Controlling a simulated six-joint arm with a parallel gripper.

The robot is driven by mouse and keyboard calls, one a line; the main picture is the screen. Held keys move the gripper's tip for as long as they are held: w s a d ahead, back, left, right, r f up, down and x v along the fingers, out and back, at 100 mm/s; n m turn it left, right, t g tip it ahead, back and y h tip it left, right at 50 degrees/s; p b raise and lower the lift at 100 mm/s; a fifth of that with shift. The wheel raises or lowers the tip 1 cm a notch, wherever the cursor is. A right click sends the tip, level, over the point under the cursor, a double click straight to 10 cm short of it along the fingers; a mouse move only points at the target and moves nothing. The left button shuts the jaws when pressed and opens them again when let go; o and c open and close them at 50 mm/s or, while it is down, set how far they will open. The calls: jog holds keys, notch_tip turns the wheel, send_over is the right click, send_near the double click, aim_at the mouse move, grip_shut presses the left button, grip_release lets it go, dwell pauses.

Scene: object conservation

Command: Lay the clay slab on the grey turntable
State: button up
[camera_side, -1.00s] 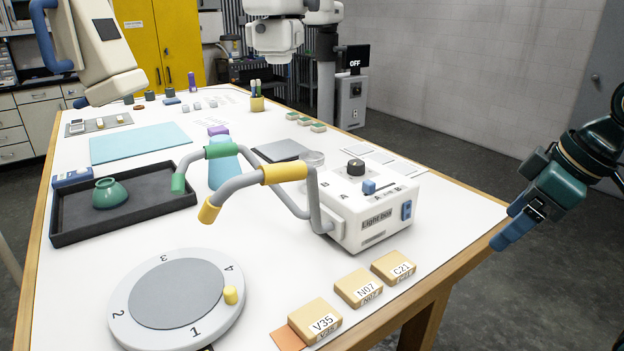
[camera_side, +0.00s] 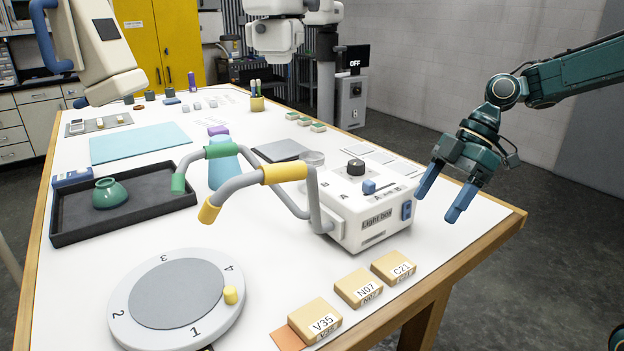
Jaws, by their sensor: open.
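The grey turntable (camera_side: 175,293) lies at the front left of the table, with a white numbered rim and a yellow peg; its grey top is bare. Three tan labelled blocks, V35 (camera_side: 315,318), N07 (camera_side: 358,288) and C21 (camera_side: 394,266), stand in a row to its right. I cannot tell which thing, if any of these, is the clay slab. My gripper (camera_side: 437,206) is open and empty, its two blue fingers pointing down and left. It is to the right of the light box, above the table's right side, apart from the blocks.
The white light box (camera_side: 377,238), with grey, green and yellow bent handles (camera_side: 284,173), stands between my gripper and the turntable. A dark tray (camera_side: 72,230) with a green pot (camera_side: 109,193) is at left. An orange piece (camera_side: 288,339) lies by V35. The blue mat (camera_side: 140,142) is clear.

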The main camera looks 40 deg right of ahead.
jog(key=w+d+f+n+g+y, duration=0.1)
jog(key=w+d+f+n+y, duration=0.1)
jog(key=d+f+n+y, duration=0.1)
jog(key=shift+w+d+f+n, duration=0.3)
jog(key=shift+d+f+n, duration=0.3)
jog(key=shift+d+n, duration=0.45)
send_near(394, 263)
jog(key=shift+x, duration=1.7)
jog(key=shift+d+f, duration=0.15)
jog(key=shift+x, duration=2.6)
jog(key=shift+c, duration=0.5)
jog(key=c, duration=1.1)
